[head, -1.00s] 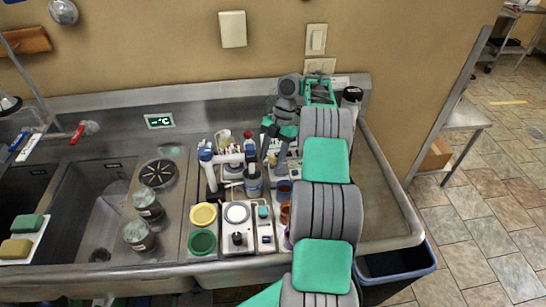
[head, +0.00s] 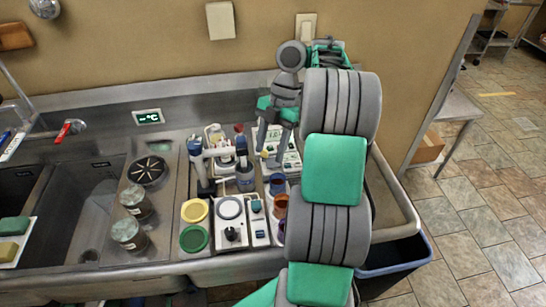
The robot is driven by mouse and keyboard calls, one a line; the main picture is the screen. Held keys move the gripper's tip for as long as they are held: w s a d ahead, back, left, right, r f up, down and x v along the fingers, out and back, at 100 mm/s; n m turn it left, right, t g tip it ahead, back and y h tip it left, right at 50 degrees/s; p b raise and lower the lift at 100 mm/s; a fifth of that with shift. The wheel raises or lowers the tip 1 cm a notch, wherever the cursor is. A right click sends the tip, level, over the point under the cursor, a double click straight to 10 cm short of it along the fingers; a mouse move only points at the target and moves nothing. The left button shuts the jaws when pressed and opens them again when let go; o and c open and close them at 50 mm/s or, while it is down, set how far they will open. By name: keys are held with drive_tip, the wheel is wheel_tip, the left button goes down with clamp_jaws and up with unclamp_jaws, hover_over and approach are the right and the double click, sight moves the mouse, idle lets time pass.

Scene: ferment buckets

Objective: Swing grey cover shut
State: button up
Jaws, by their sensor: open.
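My gripper (head: 272,158) hangs from my arm with its fingers pointing down and apart, and nothing shows between them. It is over the back of the bench, in front of a pale instrument with a lit green display (head: 278,146). A small pale device with an upright part (head: 215,136) stands to its left, behind a white-and-dark stand (head: 197,160). I cannot tell for certain which part is the grey cover; at this size no hinged grey lid stands out, and my arm hides part of the bench's right side.
Yellow (head: 194,211) and green (head: 193,238) round containers, a white device with a round plate (head: 230,208) and coloured cups (head: 278,184) fill the front. Two jars (head: 136,202) stand at left.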

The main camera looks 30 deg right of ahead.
drive_tip(key=shift+s+a+r, duration=0.2)
drive_tip(key=shift+s+r, duration=0.05)
drive_tip(key=shift+s, duration=0.3)
drive_tip(key=shift+s+a+r, duration=0.2)
drive_tip(key=shift+s+r, duration=0.1)
drive_tip(key=shift+s, duration=0.2)
drive_tip(key=shift+s+a+r, duration=0.2)
drive_tip(key=shift+s+r, duration=0.05)
drive_tip(key=shift+s, duration=0.3)
